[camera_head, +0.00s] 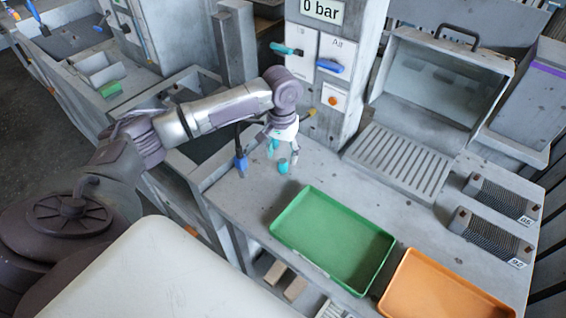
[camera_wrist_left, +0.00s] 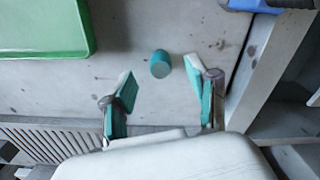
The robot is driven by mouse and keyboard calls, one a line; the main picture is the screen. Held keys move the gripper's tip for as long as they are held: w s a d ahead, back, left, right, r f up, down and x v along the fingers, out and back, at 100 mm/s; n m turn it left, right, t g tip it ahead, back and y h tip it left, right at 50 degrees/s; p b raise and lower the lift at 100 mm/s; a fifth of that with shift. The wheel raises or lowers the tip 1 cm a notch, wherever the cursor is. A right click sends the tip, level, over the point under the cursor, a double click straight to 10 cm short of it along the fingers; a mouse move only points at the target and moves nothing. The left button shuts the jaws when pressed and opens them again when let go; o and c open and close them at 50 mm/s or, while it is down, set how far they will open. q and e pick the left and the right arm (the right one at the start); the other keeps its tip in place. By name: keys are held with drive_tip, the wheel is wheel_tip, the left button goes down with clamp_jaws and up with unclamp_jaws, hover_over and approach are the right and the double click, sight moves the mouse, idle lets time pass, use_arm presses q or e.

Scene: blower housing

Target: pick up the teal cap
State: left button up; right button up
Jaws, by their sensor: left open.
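The teal cap (camera_head: 283,167) is a small cylinder on the grey bench top, left of the green tray. In the left wrist view the teal cap (camera_wrist_left: 160,64) shows whole, on the bench between and just beyond the fingertips. My left gripper (camera_head: 283,153) points down over it with teal finger pads. In the left wrist view my left gripper (camera_wrist_left: 162,82) is open, with a clear gap between the fingers and nothing held. The cap appears apart from both fingers. My right gripper is not in view.
A green tray (camera_head: 330,240) and an orange tray (camera_head: 440,290) lie along the bench's front. A blue object (camera_head: 241,163) stands just left of the gripper. Behind is a grey panel with a blue handle (camera_head: 330,66). A ribbed grate (camera_head: 398,160) lies before the hooded box.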

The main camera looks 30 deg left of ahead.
sight(282, 162)
use_arm(q)
wheel_tip(282, 162, down, 4)
drive_tip(key=shift+r+p, duration=0.2)
drive_tip(key=shift+p, duration=0.25)
drive_tip(key=shift+f, duration=0.3)
drive_tip(key=shift+c, duration=0.5)
drive_tip(key=c, duration=0.9)
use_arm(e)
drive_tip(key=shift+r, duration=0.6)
use_arm(q)
drive_tip(key=shift+r, duration=0.1)
